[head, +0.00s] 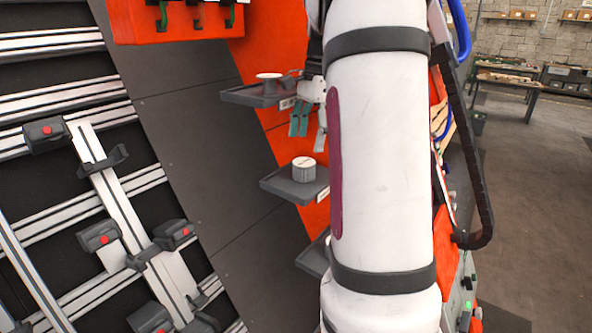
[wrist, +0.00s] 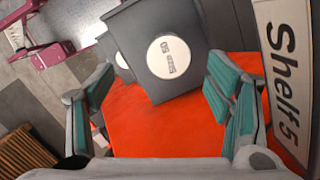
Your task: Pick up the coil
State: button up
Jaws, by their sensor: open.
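A pale, ribbed round cylinder (head: 304,169) that looks like the coil stands upright on the middle grey shelf (head: 283,189). In the wrist view, a round white top with a dark printed label (wrist: 168,56) shows on a dark shelf (wrist: 128,27); it appears to be the same piece seen from above. My gripper (head: 305,128), with teal fingers, hangs above the middle shelf, apart from the cylinder. In the wrist view my gripper (wrist: 160,98) is open and empty, its fingers wide apart. My arm hides part of the shelf area in the head view.
A grey flanged spool (head: 268,83) stands on the upper shelf (head: 249,97), close beside my gripper. A lower shelf (head: 312,258) is partly hidden by my arm. A "Shelf 5" sign (wrist: 286,70) is close to the right finger. Rails with clamps (head: 105,170) fill the left.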

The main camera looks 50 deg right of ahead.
aim_at(304, 162)
jog(key=shift+w+d+f+m, duration=0.25)
jog(key=shift+w+d+m, duration=0.05)
jog(key=shift+w+d, duration=0.1)
jog(key=shift+f, duration=0.25)
jog(key=f, duration=0.2)
jog(key=f+p, duration=0.1)
jog(key=f, duration=0.1)
jog(key=f+p, duration=0.1)
jog(key=shift+a+f, duration=0.25)
jog(key=shift+f, duration=0.15)
jog(key=shift+w+a+f, duration=0.1)
jog(key=shift+w+f, duration=0.15)
jog(key=shift+f, duration=0.4)
jog(key=c, duration=1.5)
